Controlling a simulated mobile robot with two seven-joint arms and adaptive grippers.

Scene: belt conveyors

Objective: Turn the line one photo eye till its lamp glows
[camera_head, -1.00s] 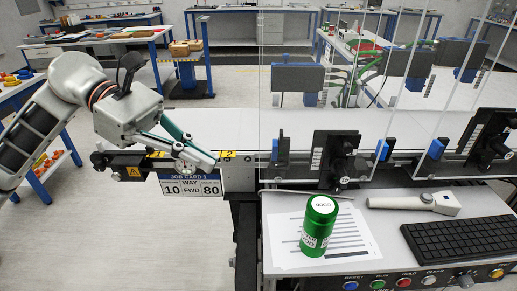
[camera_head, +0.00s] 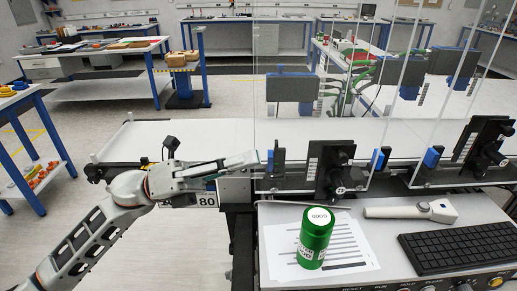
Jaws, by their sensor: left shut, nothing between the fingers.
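My left gripper (camera_head: 252,160) is shut and empty. It reaches in from the left over the front edge of the belt, its tips close to a small black and blue sensor unit (camera_head: 277,158) on the conveyor's front rail. I cannot tell whether they touch. Similar blue units stand further right, one (camera_head: 380,159) and another (camera_head: 432,157). Which one is the line one photo eye cannot be read, and no glowing lamp can be made out on them. My right gripper is out of view.
Clear guard panels (camera_head: 330,90) stand over the belt. The belt (camera_head: 210,135) is empty at left.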

